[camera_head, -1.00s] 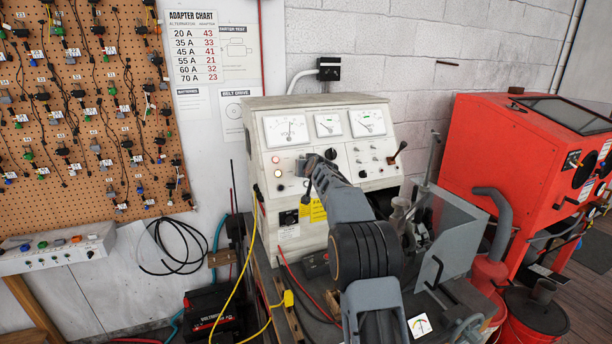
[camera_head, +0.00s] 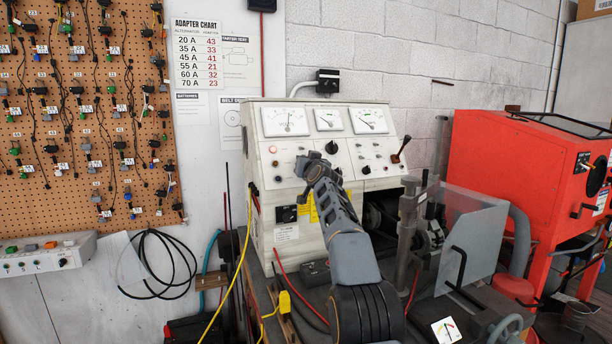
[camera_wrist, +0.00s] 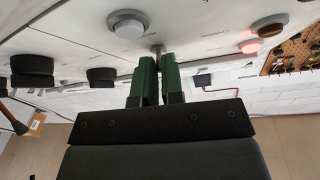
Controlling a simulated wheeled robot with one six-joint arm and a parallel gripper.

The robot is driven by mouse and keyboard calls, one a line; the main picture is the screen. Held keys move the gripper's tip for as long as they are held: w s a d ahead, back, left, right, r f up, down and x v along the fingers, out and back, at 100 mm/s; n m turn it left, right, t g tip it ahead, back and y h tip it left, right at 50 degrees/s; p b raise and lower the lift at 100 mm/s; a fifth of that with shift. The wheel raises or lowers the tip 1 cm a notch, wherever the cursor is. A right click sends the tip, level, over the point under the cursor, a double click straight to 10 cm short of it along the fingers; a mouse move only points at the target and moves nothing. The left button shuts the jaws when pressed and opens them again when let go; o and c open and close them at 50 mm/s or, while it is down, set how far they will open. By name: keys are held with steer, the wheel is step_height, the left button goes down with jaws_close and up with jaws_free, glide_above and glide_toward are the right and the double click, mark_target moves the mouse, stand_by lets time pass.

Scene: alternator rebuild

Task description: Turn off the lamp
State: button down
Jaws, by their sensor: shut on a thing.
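The tester panel (camera_head: 348,165) carries a column of small round lamps at its left. The top lamp (camera_head: 273,149) looks dull red-orange in the head view. In the wrist view a red lamp (camera_wrist: 250,47) glows beside an unlit amber-brown one (camera_wrist: 267,28). A pale, unlit round cap (camera_wrist: 127,25) sits close to my fingertips. My gripper (camera_wrist: 159,58) has green fingers, shut on a small metal toggle lever (camera_wrist: 157,48) on the panel. In the head view my gripper (camera_head: 303,168) is at the panel, right of the lamps, and hides the lever.
Black knobs (camera_head: 331,147) and a lever (camera_head: 400,150) stick out from the panel to the right. A clear guard (camera_head: 470,235) and clamp stand on the bench at right. A red cabinet (camera_head: 515,170) is farther right. A yellow cable (camera_head: 232,275) hangs at left.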

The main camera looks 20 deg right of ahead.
steer(key=shift+t+b, duration=0.3)
steer(key=shift+b, duration=0.25)
steer(key=c, duration=1.2)
jaws_free()
steer(key=shift+c, duration=0.2)
steer(key=shift+f, duration=0.1)
steer(key=s+a+f+b, duration=0.1)
steer(key=s+b, duration=1)
steer(key=s, duration=0.2)
steer(key=shift+s+a+f, duration=0.3)
steer(key=shift+f, duration=0.1)
